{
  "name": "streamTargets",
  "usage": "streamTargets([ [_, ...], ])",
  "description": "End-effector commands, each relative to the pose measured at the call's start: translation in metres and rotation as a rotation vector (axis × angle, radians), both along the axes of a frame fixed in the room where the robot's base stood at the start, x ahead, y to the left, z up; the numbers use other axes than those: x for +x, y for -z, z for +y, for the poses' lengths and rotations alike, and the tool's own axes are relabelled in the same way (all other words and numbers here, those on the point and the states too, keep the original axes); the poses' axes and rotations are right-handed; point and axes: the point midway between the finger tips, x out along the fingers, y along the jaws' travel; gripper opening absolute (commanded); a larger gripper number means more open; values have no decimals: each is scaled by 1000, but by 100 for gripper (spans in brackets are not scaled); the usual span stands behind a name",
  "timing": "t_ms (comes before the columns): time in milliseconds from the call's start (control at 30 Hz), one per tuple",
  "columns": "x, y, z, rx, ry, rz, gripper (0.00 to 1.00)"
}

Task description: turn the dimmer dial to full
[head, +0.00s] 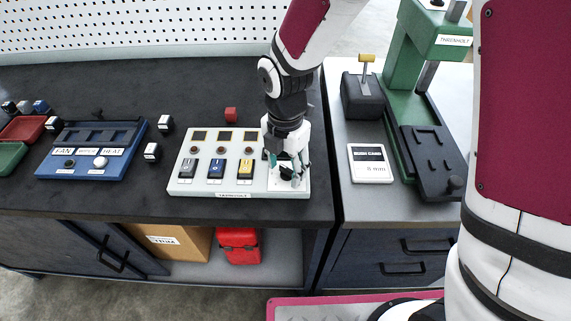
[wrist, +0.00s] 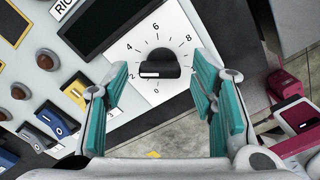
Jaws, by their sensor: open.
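The dimmer dial (wrist: 158,64) is a black knob with a raised bar on a white plate (wrist: 182,22). Numbers around it run from 0 at the bottom, over 2 and 4 on the left, to 6 at the top and 8 at upper right. The bar lies roughly level, with a white mark toward its left part. In the head view the dial (head: 287,172) shows partly below my gripper (head: 286,160). In the wrist view my gripper (wrist: 160,75) is open, its teal fingers on either side of the dial; contact cannot be told.
The white control panel (head: 208,182) also carries several rocker switches, buttons and dark displays. A blue fan and heat box (head: 91,148) is to the left. A green press (head: 405,95) and a label card (head: 370,163) are on the right bench.

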Motion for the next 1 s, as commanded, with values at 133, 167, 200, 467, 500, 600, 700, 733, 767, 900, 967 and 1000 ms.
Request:
streamTargets([
  [133, 0, 0, 0, 0, 0, 0, 45],
  [167, 0, 0, 0, 0, 0, 0, 38],
  [200, 0, 0, 0, 0, 0, 0, 29],
  [467, 0, 0, 0, 0, 2, 0, 4],
  [500, 0, 0, 0, 0, 4, 0, 4],
  [600, 0, 0, 0, 0, 18, 0, 4],
  [700, 0, 0, 0, 0, 47, 0, 4],
  [733, 0, 0, 0, 0, 59, 0, 4],
  [767, 0, 0, 0, 0, 73, 0, 4],
  [900, 1, -1, 0, 0, 162, 0, 4],
  [967, 1, -1, 0, 0, 211, 0, 4],
  [1000, 1, -1, 0, 0, 245, 0, 4],
])
